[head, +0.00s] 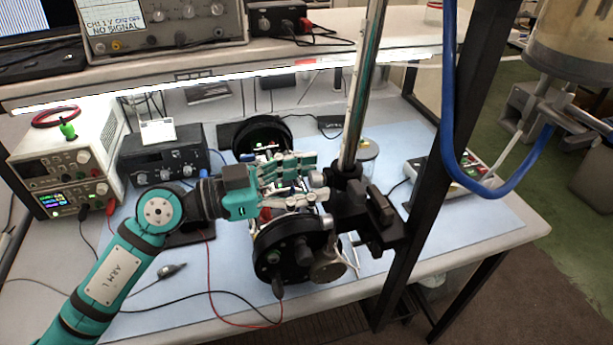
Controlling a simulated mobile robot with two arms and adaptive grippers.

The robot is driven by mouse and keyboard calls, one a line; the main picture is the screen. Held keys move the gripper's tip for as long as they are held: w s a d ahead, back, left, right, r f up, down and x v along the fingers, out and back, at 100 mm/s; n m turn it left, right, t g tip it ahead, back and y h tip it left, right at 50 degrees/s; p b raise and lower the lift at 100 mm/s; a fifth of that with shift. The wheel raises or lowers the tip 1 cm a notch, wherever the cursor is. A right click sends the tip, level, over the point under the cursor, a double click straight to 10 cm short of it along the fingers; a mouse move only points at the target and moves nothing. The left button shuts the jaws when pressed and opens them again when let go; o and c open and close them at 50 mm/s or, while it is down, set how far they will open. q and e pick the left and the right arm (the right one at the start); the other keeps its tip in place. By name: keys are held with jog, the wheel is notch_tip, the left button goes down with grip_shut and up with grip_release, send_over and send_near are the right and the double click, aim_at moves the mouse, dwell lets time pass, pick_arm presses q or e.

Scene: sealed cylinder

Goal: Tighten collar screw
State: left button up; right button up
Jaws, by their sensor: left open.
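A black collar clamp (352,200) sits around an upright metal rod (366,85) at the centre right. A small silver knob (317,179), which looks like the collar screw, shows on its left side. My left gripper (316,179) comes in from the left, open, with its teal fingers pointing right at the knob, one above and one below it. I cannot tell whether they touch it. The fingers partly hide a cylinder with black end flanges, the near one (290,253) below the gripper and the far one (262,134) behind it. My right gripper is not in view.
Power supplies (66,165) and a black instrument box (162,158) stand at the left. A switch box (450,172) stands at the right, behind a dark slanted post (428,175) and a hanging blue hose (447,90). Red and black cables cross the front of the blue mat (225,262).

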pick_arm(q)
grip_shut()
dwell(0.3)
